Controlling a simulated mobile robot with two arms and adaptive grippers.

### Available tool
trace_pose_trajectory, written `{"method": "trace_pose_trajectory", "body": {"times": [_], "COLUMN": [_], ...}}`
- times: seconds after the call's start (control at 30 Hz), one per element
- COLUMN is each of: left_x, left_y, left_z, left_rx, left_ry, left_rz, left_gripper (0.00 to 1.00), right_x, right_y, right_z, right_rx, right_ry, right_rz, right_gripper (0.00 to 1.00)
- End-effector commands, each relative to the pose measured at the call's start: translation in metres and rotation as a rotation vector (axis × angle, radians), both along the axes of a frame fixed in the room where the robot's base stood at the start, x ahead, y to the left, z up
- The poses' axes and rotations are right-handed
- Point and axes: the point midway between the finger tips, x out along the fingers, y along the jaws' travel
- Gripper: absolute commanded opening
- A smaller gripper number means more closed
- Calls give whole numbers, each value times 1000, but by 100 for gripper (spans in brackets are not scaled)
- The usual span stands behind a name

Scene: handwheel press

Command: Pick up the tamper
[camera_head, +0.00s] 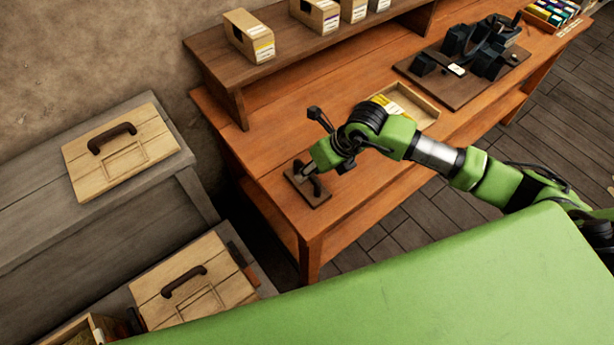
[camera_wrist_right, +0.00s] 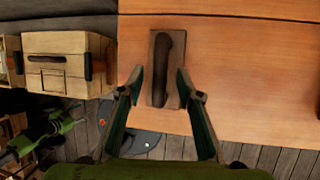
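The tamper (camera_head: 318,199) is a flat dark brown wooden block with a raised dark handle on top. It lies on the orange-brown wooden bench near its left front corner. My right gripper (camera_head: 311,176) is over it and partly hides it in the head view. In the right wrist view the tamper (camera_wrist_right: 161,92) shows between the tips of my right gripper (camera_wrist_right: 158,83), whose two fingers are spread wide. The fingers do not appear closed on the block or the handle.
A shallow wooden tray (camera_head: 425,107) lies on the bench behind my right arm. A dark press-like assembly (camera_head: 470,60) stands further right. Boxes (camera_head: 249,36) sit on the raised shelf. Grey cabinets with handled wooden lids (camera_head: 120,152) are at left. Bench around the tamper is mostly clear.

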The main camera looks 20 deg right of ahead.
Motion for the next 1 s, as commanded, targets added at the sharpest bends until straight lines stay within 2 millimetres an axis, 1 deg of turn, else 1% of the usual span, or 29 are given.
{"method": "trace_pose_trajectory", "body": {"times": [0.03, 0.2, 0.43, 0.47, 0.5, 0.57, 0.6, 1.0], "left_x": [0, 0, 0, 0, 0, 0, 0, -1], "left_y": [0, 1, 1, 1, 1, 1, 1, 1], "left_z": [5, 7, 7, 7, 7, 7, 7, 5], "left_rx": [0, 1, 1, 2, 2, 2, 2, 1], "left_ry": [0, 0, 1, 1, 1, 1, 1, 1], "left_rz": [0, 0, 0, 0, 0, 0, 0, 0], "left_gripper": [49, 49, 49, 49, 49, 49, 49, 49], "right_x": [2, 6, 6, 6, 6, 6, 6, 8], "right_y": [3, 6, 6, 6, 6, 6, 6, 7], "right_z": [-4, -17, -19, -19, -19, -19, -19, -16], "right_rx": [2, 1, 1, 1, 1, 1, 0, 2], "right_ry": [3, 0, 0, 0, 0, 0, 0, -4], "right_rz": [-1, 0, 0, 0, 0, 0, 0, 1], "right_gripper": [33, 33, 33, 28, 17, 2, 0, 0]}}
